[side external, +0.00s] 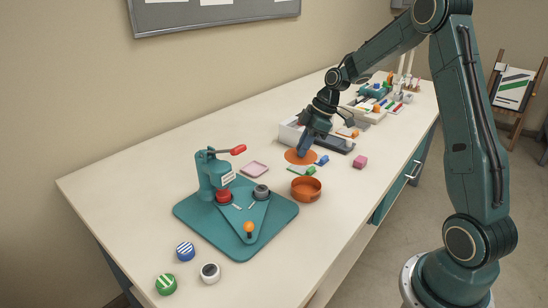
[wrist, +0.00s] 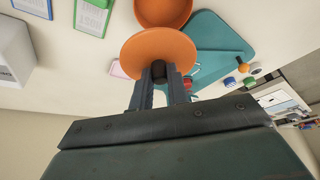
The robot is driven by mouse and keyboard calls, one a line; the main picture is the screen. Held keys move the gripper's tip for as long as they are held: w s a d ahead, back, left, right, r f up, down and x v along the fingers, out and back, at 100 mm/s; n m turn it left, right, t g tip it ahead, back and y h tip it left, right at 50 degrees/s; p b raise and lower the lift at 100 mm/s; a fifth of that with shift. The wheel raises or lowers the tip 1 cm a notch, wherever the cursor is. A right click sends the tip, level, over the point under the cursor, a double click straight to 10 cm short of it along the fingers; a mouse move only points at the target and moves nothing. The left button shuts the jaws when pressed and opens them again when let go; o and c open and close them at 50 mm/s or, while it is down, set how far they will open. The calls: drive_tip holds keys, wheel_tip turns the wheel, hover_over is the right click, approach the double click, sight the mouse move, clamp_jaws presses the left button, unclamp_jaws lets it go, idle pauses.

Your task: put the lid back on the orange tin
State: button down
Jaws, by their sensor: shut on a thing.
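The orange tin (side external: 306,190) stands open on the table, to the right of the teal press; it also shows at the top edge of the wrist view (wrist: 163,12). The orange lid (side external: 293,156) is a flat disc with a dark knob in its middle, seen large in the wrist view (wrist: 142,50). My gripper (side external: 302,151) is shut on the lid's knob, its two fingers showing in the wrist view (wrist: 159,76). In the side view the lid is behind the tin, apart from it. I cannot tell how high it is above the table.
The teal press (side external: 212,178) stands on its base plate left of the tin. A pink frame (side external: 254,168), a green block (side external: 311,171), a blue block (side external: 322,160) and a pink cube (side external: 360,162) lie around. A white box (side external: 289,133) is behind the lid.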

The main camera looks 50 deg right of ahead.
sight(308, 158)
drive_tip(key=shift+s+a+f, duration=0.1)
drive_tip(key=shift+s+f, duration=0.35)
drive_tip(key=shift+s, duration=0.25)
drive_tip(key=shift+s+f, duration=0.45)
drive_tip(key=shift+s, duration=0.2)
drive_tip(key=shift+f, duration=0.1)
drive_tip(key=shift+f, duration=3.1)
drive_tip(key=shift+f, duration=0.15)
drive_tip(key=c, duration=0.8)
unclamp_jaws()
drive_tip(key=shift+r, duration=3.5)
drive_tip(key=shift+c, duration=0.2)
